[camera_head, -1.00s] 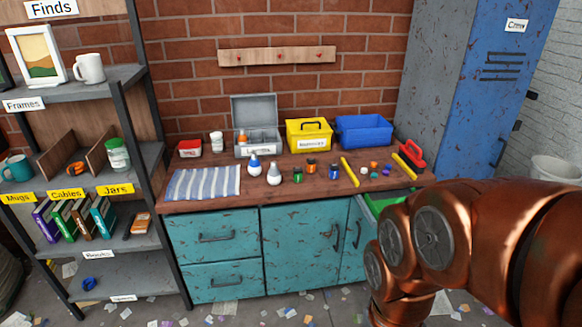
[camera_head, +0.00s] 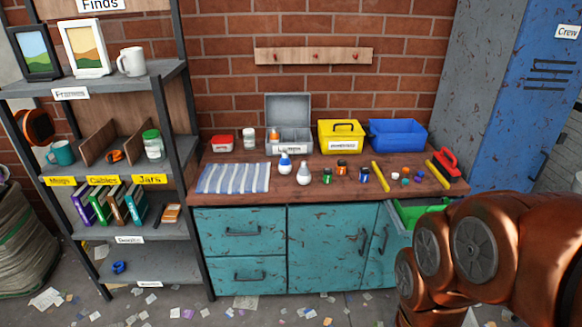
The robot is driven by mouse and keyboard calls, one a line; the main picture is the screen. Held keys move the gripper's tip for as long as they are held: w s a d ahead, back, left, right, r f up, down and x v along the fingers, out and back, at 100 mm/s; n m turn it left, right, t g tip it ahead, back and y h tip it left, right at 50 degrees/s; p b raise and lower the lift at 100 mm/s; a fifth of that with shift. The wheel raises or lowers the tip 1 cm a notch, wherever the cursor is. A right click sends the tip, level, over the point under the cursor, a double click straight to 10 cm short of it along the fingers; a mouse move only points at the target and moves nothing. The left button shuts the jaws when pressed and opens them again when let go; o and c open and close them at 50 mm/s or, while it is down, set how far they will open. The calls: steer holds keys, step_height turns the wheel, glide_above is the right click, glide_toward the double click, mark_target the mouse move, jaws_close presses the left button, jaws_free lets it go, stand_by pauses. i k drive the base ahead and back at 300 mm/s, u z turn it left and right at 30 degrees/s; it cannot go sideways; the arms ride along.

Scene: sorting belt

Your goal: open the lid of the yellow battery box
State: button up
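The yellow battery box (camera_head: 340,143) stands at the back of the wooden worktop, against the brick wall. My copper-coloured arm fills the lower right, in front of the bench and well apart from the box. My gripper is outside the picture.
A grey box (camera_head: 289,137) with its lid up stands left of the yellow box, and a blue bin (camera_head: 397,134) stands right. Bulbs, batteries and yellow sticks lie in front. A green drawer or bin (camera_head: 418,212) sticks out below the worktop. Shelves (camera_head: 110,180) stand left.

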mark_target(342, 127)
steer(key=z, duration=0.15)
steer(key=i, duration=1.5)
steer(key=u, duration=0.35)
steer(key=i, duration=0.7)
steer(key=u, duration=0.3)
